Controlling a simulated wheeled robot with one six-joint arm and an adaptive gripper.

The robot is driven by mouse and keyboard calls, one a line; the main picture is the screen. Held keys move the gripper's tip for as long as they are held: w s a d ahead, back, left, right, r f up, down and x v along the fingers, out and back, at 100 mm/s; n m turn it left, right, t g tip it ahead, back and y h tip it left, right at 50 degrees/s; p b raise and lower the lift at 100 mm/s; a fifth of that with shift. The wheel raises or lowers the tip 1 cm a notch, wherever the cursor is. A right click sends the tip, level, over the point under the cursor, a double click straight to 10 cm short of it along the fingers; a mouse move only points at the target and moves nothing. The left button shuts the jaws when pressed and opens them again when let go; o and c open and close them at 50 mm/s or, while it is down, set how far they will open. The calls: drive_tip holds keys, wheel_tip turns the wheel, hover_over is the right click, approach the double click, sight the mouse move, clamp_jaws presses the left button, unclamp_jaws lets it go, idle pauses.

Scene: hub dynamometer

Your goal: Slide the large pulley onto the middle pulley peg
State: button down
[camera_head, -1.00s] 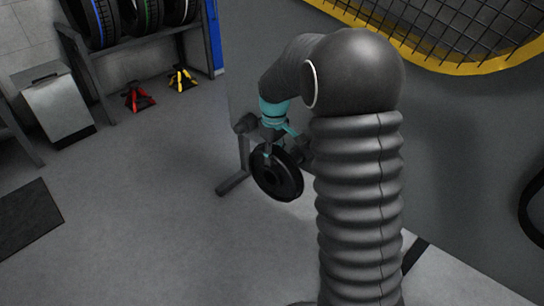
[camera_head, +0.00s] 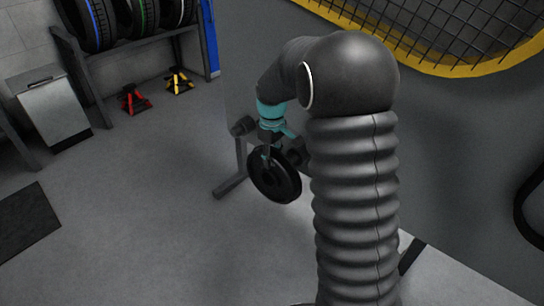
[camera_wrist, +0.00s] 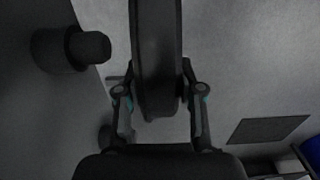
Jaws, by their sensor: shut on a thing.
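The large pulley (camera_head: 286,187) is a dark, thick disc with a hub hole, held upright on its edge in the air. My gripper (camera_head: 267,152) is shut on its upper rim. In the wrist view the pulley (camera_wrist: 157,50) appears edge-on between the two fingers of my gripper (camera_wrist: 158,95). A dark stepped peg (camera_wrist: 88,47) points toward the pulley from the left, with a visible gap between them. A dark peg end (camera_head: 243,126) also shows on the stand in the head view. I cannot tell which peg is the middle one; my arm hides part of the stand.
The stand's foot (camera_head: 231,187) reaches out on the floor left of the pulley. A large grey panel (camera_head: 450,150) stands behind my arm. A red jack (camera_head: 134,98), a yellow jack (camera_head: 179,80) and a grey cabinet (camera_head: 50,105) are farther back. The floor at left is mostly clear.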

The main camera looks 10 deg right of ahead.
drive_tip(key=shift+w+d, duration=0.25)
drive_tip(key=shift+d, duration=0.1)
idle(0.3)
drive_tip(key=shift+w+d+p, duration=0.45)
drive_tip(key=shift+w+d, duration=0.15)
drive_tip(key=shift+d, duration=0.2)
drive_tip(key=shift+w+d+r, duration=0.1)
drive_tip(key=shift+w+d, duration=0.15)
drive_tip(key=shift+d, duration=0.05)
idle(0.4)
drive_tip(key=shift+w+d+p, duration=0.4)
drive_tip(key=shift+d+p, duration=0.05)
drive_tip(key=shift+d, duration=0.15)
drive_tip(key=shift+w+d, duration=0.35)
drive_tip(key=shift+d, duration=0.15)
idle(0.4)
drive_tip(key=shift+w+d+p, duration=0.45)
drive_tip(key=shift+d+p, duration=0.05)
drive_tip(key=shift+d, duration=0.1)
drive_tip(key=shift+w+d, duration=0.15)
drive_tip(key=shift+d, duration=0.05)
idle(0.5)
drive_tip(key=shift+w+d, duration=0.1)
drive_tip(key=shift+d, duration=0.05)
drive_tip(key=shift+w+d+p, duration=0.3)
drive_tip(key=shift+d+p, duration=0.15)
